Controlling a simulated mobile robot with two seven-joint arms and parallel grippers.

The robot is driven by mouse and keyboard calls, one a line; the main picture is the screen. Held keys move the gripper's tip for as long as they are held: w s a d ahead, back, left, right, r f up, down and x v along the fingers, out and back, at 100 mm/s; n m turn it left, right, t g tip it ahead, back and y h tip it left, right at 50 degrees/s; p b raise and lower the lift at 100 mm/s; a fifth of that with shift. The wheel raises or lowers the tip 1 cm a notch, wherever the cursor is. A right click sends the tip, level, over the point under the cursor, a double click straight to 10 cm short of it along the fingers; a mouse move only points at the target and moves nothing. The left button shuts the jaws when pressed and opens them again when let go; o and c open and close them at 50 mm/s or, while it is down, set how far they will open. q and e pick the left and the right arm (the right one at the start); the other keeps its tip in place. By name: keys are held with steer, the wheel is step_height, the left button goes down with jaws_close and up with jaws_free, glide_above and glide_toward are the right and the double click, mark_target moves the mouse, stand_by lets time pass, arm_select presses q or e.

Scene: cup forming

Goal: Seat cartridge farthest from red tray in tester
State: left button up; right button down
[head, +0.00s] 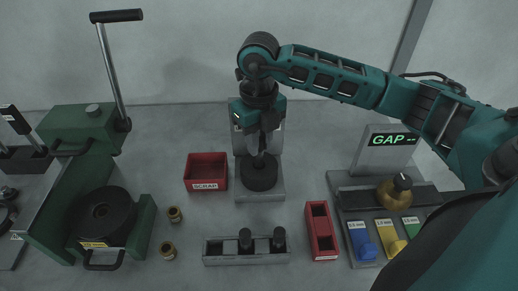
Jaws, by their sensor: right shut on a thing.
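My right gripper (260,135) points down over a grey upright stand (272,193) at the middle back. It is shut on a dark, slim thing, likely a cartridge, mostly hidden by the fingers, right above the round black seat (260,178) of the stand. I cannot tell whether it touches the seat. A narrow red tray (321,230) lies right of the rack. My left gripper is not in view.
A red scrap bin (206,172) stands left of the stand. Two brass pieces (175,214) (168,250) lie near the green lever press (90,150). A GAP display unit (388,150) with coloured blocks is at the right, under my arm. Bare bench shows between rack and stand.

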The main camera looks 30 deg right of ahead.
steer(key=shift+f, duration=1.45)
steer(key=shift+f, duration=0.15)
steer(key=c, duration=1)
jaws_free()
step_height(320, 180, up, 12)
steer(key=shift+r, duration=0.2)
steer(key=shift+s+f, duration=0.1)
